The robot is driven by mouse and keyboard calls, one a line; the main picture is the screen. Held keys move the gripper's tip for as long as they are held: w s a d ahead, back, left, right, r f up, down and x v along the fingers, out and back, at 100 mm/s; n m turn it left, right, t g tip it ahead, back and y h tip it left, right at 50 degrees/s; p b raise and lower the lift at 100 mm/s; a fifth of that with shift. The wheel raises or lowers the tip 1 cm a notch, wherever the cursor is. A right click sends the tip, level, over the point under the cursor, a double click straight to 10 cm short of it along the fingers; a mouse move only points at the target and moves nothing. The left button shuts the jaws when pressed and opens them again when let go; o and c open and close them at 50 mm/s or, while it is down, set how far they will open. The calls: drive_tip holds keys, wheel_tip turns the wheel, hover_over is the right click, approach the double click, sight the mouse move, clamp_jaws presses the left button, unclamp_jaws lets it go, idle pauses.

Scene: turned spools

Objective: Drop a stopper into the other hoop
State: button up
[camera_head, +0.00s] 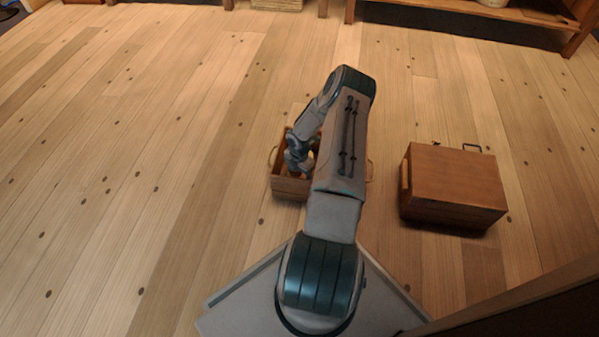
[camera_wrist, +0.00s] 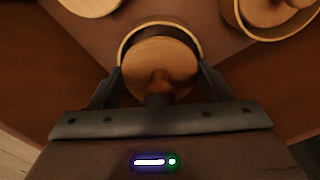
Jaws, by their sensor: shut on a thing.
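In the wrist view my gripper (camera_wrist: 160,82) is shut on a wooden stopper (camera_wrist: 158,62), which has a round disc and a darker knob.
A pale round disc (camera_wrist: 92,4) is cut off at the wrist view's upper left. A closed wooden chest (camera_head: 455,180) with a dark handle stands on the floor to the right. Wooden shelving (camera_head: 455,12) stands at the back. The plank floor (camera_head: 130,150) at left is clear.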

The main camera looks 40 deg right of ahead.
drive_tip(key=o, duration=1.1)
drive_tip(key=shift+o, duration=0.3)
drive_tip(key=shift+r, duration=0.3)
drive_tip(key=shift+r+p, duration=0.45)
drive_tip(key=shift+r, duration=0.15)
drive_tip(key=shift+r+p, duration=2.35)
drive_tip(key=shift+r, duration=1)
